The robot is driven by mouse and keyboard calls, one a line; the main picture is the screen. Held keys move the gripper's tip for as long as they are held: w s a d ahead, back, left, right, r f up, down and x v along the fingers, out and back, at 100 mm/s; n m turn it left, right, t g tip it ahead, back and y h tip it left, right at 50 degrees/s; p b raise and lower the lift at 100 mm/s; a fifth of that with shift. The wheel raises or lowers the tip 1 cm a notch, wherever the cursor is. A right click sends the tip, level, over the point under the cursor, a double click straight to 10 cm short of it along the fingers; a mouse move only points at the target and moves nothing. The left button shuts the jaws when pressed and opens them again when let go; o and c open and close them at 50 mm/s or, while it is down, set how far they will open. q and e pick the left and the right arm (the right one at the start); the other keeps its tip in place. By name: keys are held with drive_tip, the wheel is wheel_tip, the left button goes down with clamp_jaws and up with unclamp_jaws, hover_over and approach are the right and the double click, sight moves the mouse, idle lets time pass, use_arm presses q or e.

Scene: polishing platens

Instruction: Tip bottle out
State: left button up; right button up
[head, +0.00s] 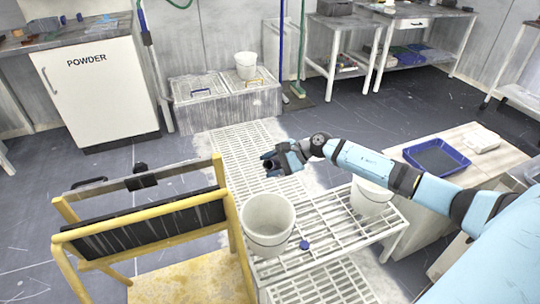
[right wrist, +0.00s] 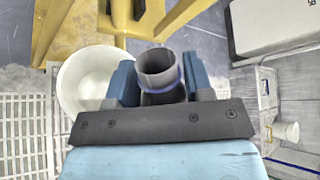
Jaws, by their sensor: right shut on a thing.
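My right gripper (head: 272,162) is shut on a small dark grey bottle (right wrist: 162,72) with a blue ring below its open mouth. In the right wrist view the bottle sits between the two blue fingers, mouth away from the wrist. In the head view the bottle (head: 267,164) is small and dark; its exact tilt and contents cannot be made out. A white bucket (head: 267,222) stands on the slatted bench, nearer the camera than the gripper; it also shows in the right wrist view (right wrist: 78,75). A blue cap (head: 305,244) lies on the slats. My left gripper is out of view.
A second white bucket (head: 371,197) stands on the slatted bench (head: 325,222) to the right. A yellow frame (head: 150,215) stands close on the left. A blue tray (head: 437,157) lies on a table at right. Open floor grating (head: 240,145) lies beyond the bench.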

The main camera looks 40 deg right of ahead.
wheel_tip(320, 180, down, 9)
drive_tip(key=n+t+h+b, duration=0.1)
drive_tip(key=n+h, duration=0.1)
drive_tip(key=shift+r+h, duration=0.15)
drive_tip(key=shift+h, duration=0.15)
use_arm(q)
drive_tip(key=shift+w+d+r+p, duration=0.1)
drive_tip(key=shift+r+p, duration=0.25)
drive_tip(key=shift+p, duration=0.05)
use_arm(e)
drive_tip(key=shift+f+n+t+h, duration=0.5)
drive_tip(key=shift+f+n+h, duration=0.3)
drive_tip(key=shift+f+h, duration=0.1)
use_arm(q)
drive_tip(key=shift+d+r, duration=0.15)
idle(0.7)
